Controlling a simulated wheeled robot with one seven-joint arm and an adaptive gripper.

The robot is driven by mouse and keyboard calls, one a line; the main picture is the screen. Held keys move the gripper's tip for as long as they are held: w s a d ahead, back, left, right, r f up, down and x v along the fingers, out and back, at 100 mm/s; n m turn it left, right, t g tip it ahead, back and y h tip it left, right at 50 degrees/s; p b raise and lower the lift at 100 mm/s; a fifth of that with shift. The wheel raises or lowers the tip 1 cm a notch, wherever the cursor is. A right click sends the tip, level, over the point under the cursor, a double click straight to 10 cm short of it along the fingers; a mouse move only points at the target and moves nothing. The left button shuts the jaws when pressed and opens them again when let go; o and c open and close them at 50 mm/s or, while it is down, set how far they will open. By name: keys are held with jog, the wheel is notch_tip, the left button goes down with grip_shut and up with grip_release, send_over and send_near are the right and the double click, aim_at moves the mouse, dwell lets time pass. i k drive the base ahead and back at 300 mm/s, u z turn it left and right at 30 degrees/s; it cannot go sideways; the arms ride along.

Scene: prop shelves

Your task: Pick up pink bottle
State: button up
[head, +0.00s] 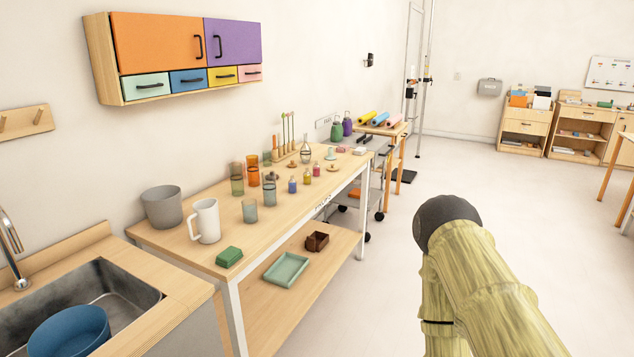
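A small pink bottle (316,169) stands upright toward the far right part of the wooden table (190,247). A small yellow bottle (307,177) and a small blue bottle (292,185) stand close by it, on its nearer left side. The pink bottle is small in the head view, and its fine shape is hard to make out. My arm shows at the lower right, over the floor and well apart from the table. My gripper is not in view.
A white pitcher (206,221), grey bucket (162,206), green block (229,257), clear flask (306,150) and several glasses share the tabletop. A sink (120,290) adjoins at left. Floor (400,240) right of the table is clear.

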aim_at(316, 168)
jog(key=z, duration=1.05)
jog(key=i, duration=1.2)
jog(key=u, duration=0.75)
jog(key=i, duration=0.85)
jog(key=u, duration=0.85)
